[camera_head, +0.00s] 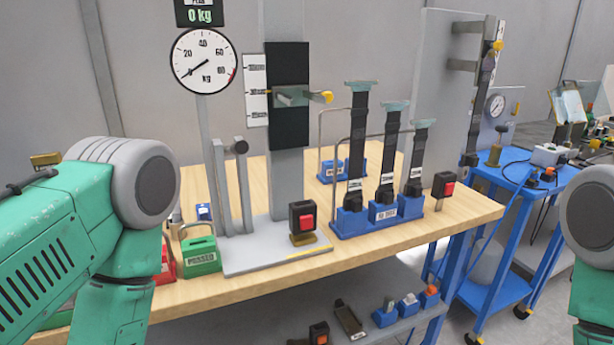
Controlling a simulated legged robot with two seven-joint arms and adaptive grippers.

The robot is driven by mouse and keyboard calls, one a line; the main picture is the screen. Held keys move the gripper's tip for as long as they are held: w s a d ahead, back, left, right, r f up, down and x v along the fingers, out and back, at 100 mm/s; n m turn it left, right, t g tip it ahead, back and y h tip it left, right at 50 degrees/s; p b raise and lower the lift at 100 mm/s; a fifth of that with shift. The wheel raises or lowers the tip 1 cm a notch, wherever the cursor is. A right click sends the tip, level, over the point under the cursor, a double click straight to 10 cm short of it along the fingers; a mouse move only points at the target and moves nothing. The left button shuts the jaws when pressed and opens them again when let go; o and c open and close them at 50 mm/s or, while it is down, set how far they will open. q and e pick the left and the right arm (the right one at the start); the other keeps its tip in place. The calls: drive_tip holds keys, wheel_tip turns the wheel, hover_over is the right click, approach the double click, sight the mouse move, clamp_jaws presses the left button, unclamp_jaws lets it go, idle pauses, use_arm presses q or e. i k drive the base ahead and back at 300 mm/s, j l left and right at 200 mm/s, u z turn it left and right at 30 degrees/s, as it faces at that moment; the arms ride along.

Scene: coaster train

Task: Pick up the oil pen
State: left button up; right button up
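I cannot make out an oil pen for certain in the head view. Small items stand at the left of the wooden workbench (460,212), partly hidden behind my green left arm, and are too small to tell apart. My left arm fills the left side, and part of my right arm shows at the right edge. Neither gripper is in the picture, so I cannot see whether they are open or what they hold.
A test stand with a round kg dial (203,60) and grey base plate (275,248) stands on the bench. Beside it are a green "PASSED" box (200,258), a red-button box (302,217) and a blue rack (382,214) of black straps. A blue cart (500,185) stands right.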

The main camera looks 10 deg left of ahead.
sight(177, 212)
drive_tip(key=j+u, duration=0.15)
drive_tip(key=u, duration=0.9)
drive_tip(key=j+z, duration=0.25)
drive_tip(key=k+j+z, duration=0.25)
drive_tip(key=i, duration=0.1)
